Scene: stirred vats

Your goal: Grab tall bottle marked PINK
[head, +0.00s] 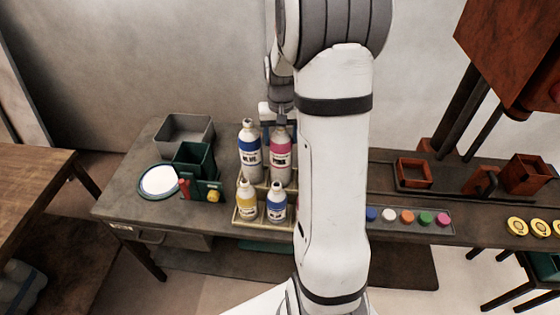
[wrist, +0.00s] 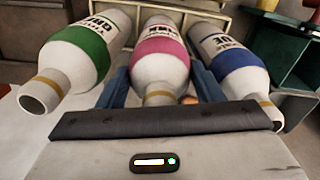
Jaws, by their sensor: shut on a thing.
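The tall white bottle with a pink label (head: 281,153) stands upright in the rack on the bench in the head view. In the wrist view the pink-labelled bottle (wrist: 160,62) is in the middle, its label partly readable. My gripper (wrist: 162,84) has its blue fingers on both sides of this bottle, shut on it near the shoulder. In the head view my gripper (head: 280,126) is at the bottle's upper end, partly hidden by the bottle and my arm.
A tall blue-labelled bottle (head: 250,150) stands close on the left. A green-labelled bottle (wrist: 85,50) is close on the other side. Small yellow (head: 246,202) and blue (head: 277,204) bottles stand in front in the rack (head: 250,221). A green bin (head: 194,160) is farther left.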

